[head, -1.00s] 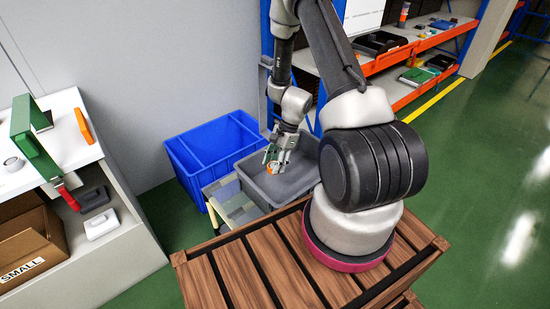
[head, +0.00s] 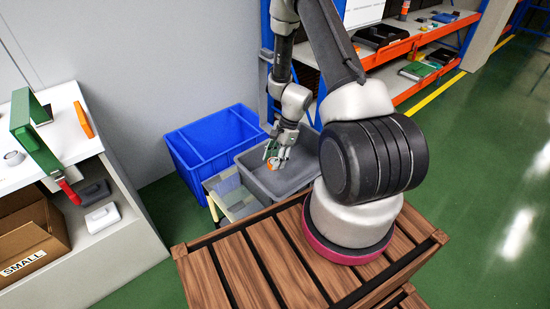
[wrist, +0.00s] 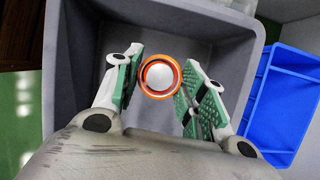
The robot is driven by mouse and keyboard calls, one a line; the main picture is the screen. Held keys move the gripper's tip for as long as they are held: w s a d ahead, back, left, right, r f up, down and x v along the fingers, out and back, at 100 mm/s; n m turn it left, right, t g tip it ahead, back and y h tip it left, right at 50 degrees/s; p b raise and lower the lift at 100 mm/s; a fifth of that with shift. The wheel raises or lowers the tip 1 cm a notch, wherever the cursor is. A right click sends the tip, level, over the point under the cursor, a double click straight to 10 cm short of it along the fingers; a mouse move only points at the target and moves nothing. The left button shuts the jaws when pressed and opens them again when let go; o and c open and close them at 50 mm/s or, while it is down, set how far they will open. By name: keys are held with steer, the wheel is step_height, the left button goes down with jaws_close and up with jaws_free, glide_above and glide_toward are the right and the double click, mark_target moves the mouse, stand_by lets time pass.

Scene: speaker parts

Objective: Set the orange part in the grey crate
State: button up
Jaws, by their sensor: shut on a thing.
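The orange part (wrist: 159,76) is a round piece with an orange rim and a pale domed centre. My gripper (wrist: 158,88) is shut on it, with its green-padded fingers on either side in the wrist view. In the head view my gripper (head: 275,158) points down over the grey crate (head: 252,182), and the orange part (head: 273,163) shows between its fingertips. The grey crate (wrist: 222,28) surrounds the part in the wrist view. I cannot tell whether the part touches the crate floor.
A blue crate (head: 204,148) stands beside the grey crate, against the wall. A white table (head: 60,128) with an orange piece and a green tool is at the left. My wooden-slatted base is in front. Shelving (head: 420,45) stands at the back right.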

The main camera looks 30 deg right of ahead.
steer(key=shift+f, duration=6)
steer(key=o, duration=1.1)
steer(key=v, duration=1.2)
